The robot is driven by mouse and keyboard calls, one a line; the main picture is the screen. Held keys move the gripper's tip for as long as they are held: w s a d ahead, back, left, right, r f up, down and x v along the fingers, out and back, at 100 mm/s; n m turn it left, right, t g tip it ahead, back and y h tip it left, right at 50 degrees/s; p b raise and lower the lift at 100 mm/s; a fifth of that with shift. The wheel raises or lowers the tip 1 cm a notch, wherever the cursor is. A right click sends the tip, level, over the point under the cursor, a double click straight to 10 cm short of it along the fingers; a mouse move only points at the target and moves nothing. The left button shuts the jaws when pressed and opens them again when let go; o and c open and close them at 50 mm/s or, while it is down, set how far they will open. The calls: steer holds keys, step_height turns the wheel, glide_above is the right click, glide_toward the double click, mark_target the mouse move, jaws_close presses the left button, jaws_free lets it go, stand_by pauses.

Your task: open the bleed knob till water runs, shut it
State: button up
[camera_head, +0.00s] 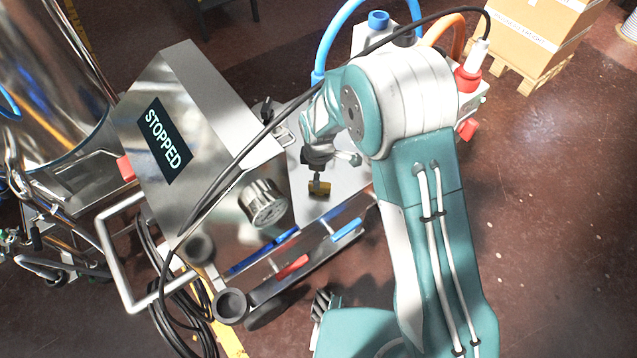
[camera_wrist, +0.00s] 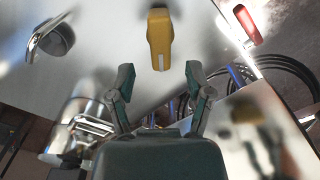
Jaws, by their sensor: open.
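A yellow knob (camera_head: 319,188), which I take for the bleed knob, sits on the grey panel of the steel machine. In the wrist view the yellow knob (camera_wrist: 160,38) is a rounded bar with a white mark at its near end. My gripper (camera_wrist: 159,72) is open and empty, its two fingers spread just short of the knob, with the knob lined up between them and apart from both. In the head view my gripper (camera_head: 318,160) is partly hidden by its own wrist. No running water shows.
The steel machine (camera_head: 215,125) has a screen (camera_head: 164,141) reading STOPPED and a ribbed round dial (camera_head: 263,203). Blue (camera_head: 346,229) and red (camera_head: 293,267) levers line its lower edge. A chrome loop (camera_wrist: 45,38) stands left of the knob. A black cable crosses the machine.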

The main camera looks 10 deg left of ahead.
mark_target(321, 184)
steer(key=f, duration=0.4)
steer(key=shift+d, duration=0.35)
steer(key=shift+f, duration=0.25)
steer(key=shift+a+f, duration=0.15)
steer(key=shift+a, duration=0.1)
steer(key=shift+d, duration=0.1)
jaws_close()
